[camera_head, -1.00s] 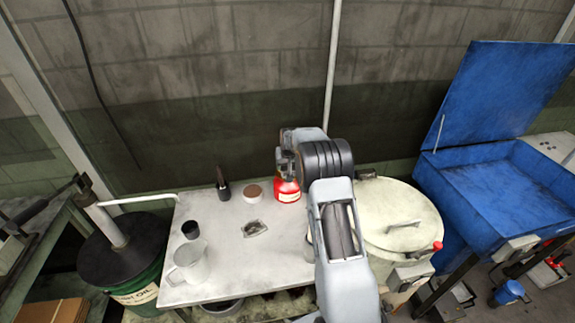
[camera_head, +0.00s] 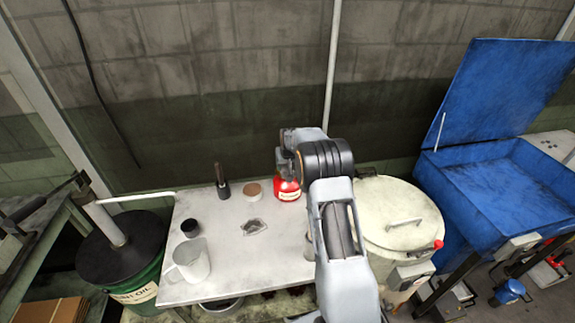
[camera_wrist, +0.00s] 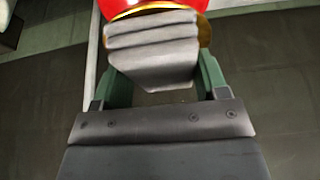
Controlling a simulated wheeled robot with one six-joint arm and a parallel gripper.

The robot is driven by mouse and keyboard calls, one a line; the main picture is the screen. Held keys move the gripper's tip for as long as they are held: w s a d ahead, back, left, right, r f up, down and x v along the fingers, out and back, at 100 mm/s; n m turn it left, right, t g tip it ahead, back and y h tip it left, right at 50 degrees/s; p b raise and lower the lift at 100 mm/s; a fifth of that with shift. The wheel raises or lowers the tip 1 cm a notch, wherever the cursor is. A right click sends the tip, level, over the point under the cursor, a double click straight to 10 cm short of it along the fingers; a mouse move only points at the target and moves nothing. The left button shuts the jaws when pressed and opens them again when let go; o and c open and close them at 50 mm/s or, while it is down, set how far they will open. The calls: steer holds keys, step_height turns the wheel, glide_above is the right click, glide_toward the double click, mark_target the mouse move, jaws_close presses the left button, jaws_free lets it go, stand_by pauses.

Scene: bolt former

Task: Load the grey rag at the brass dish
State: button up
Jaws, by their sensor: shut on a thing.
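A grey folded cloth (camera_wrist: 155,50), which looks like the rag, is held between the green fingers of my gripper (camera_wrist: 155,82) in the wrist view. My gripper is shut on it. A red can (camera_head: 288,190) stands at the back of the bench in the head view, below my wrist. In the wrist view, red metal with a brass-yellow rim (camera_wrist: 204,32) shows right behind the rag at the top. The rag covers much of it, and I cannot tell whether they touch. The head view does not show my fingers clearly.
The pale bench (camera_head: 225,275) carries a white jug (camera_head: 193,262), a black cup (camera_head: 190,229), a dark upright tool (camera_head: 221,182), a round brown-topped pot (camera_head: 253,191) and a crumpled grey piece (camera_head: 254,228). A cream lidded drum (camera_head: 395,215) and blue open tank (camera_head: 500,190) stand right.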

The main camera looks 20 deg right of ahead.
steer(key=shift+f+b, duration=0.4)
steer(key=shift+f, duration=0.15)
steer(key=shift+r, duration=0.1)
stand_by(0.8)
steer(key=shift+r+p, duration=1.75)
steer(key=shift+r, duration=1.75)
steer(key=shift+a+f, duration=0.1)
